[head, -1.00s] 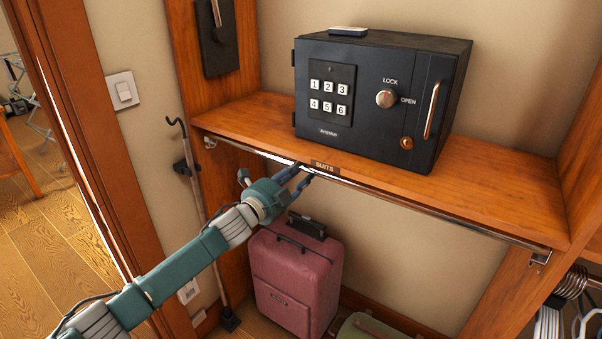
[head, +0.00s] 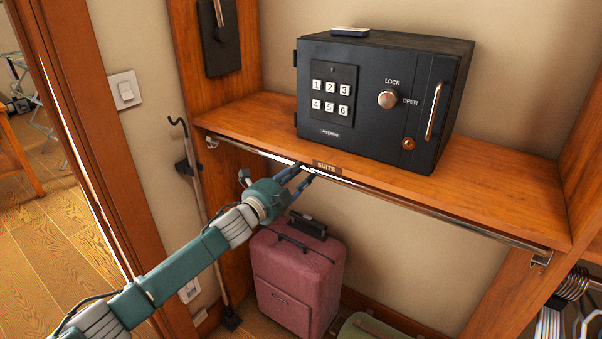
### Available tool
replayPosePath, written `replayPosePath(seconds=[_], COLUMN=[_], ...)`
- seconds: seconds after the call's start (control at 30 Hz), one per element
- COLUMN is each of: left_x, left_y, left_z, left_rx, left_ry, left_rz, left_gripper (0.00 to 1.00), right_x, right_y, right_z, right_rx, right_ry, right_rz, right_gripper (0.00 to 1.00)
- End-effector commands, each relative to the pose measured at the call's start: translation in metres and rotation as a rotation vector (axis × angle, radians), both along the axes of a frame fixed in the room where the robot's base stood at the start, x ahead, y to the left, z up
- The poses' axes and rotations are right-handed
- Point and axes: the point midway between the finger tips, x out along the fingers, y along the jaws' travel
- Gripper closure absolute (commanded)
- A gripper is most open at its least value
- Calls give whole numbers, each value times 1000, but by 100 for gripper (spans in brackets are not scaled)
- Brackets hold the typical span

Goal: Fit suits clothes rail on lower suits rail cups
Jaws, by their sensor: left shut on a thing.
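The suits clothes rail (head: 430,208) is a long, thin chrome bar. It runs just under the front edge of the wooden shelf, below the SUITS label (head: 327,167). A metal rail cup (head: 211,142) shows at its left end and another rail cup (head: 541,258) at its right end. The rail's ends appear at the cups; whether they are fully seated I cannot tell. My left gripper (head: 303,178) is shut on the rail, left of its middle, near the label. My right gripper is not in view.
A black safe (head: 375,100) stands on the shelf (head: 480,195) above the rail. A red suitcase (head: 295,280) stands on the floor below, beside a green rolled bag (head: 370,328). A hooked pole (head: 195,200) leans at the left. Hangers (head: 575,285) hang at the lower right.

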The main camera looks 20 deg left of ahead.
Motion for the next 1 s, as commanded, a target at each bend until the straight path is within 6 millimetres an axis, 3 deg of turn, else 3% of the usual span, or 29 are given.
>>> replayPosePath(seconds=[1.0], left_x=[0], left_y=[-1], left_z=[-7], left_rx=[-5], left_ry=[-6], left_rz=[-2], left_gripper=[100], right_x=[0], right_y=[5], right_z=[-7], right_rx=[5], right_ry=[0], right_rz=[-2], right_gripper=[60])
